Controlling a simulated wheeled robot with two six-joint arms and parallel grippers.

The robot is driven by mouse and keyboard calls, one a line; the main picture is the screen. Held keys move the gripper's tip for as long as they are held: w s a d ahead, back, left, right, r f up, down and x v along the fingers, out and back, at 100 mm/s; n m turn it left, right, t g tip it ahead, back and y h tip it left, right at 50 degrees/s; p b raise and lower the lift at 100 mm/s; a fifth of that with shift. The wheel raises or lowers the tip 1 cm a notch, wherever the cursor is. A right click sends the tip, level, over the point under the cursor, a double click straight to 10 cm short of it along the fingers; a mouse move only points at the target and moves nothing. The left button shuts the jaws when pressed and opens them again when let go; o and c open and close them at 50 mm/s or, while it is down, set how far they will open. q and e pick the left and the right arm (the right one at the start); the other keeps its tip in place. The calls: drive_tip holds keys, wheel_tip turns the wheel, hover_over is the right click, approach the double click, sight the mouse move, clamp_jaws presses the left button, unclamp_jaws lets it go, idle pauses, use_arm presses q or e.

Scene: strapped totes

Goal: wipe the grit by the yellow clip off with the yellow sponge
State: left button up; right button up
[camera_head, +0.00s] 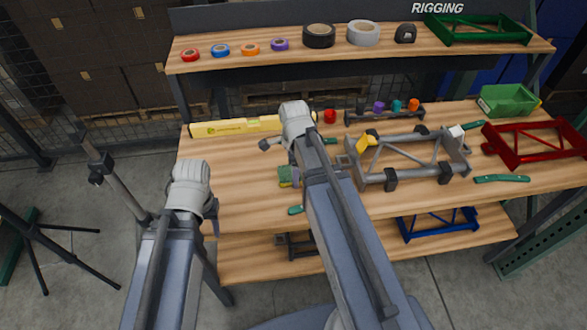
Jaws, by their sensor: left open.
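The yellow clip (367,141) sits on the upper left corner of a grey frame (425,177) on the workbench. I cannot make out grit beside it at this size.
A yellow level (235,127) lies along the back left. A red frame (535,143) and green bin (508,100) stand at the right. Green-handled tools, including one in front (499,179), lie about. A tape shelf (290,57) runs behind. The bench's left front is clear.

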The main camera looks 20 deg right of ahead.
sight(301, 187)
drive_tip(key=shift+s+a, duration=0.25)
drive_tip(key=shift+s, duration=0.7)
drive_tip(key=shift+s+a, duration=0.2)
drive_tip(key=shift+s, duration=0.75)
drive_tip(key=shift+d, duration=0.1)
drive_tip(key=shift+s+d, duration=0.15)
drive_tip(key=shift+d, duration=0.6)
drive_tip(key=shift+w+d, duration=0.2)
drive_tip(key=shift+w, duration=0.3)
drive_tip(key=shift+w+d, duration=0.15)
drive_tip(key=shift+w, duration=0.3)
drive_tip(key=shift+w+d, duration=0.15)
drive_tip(key=shift+w, duration=0.85)
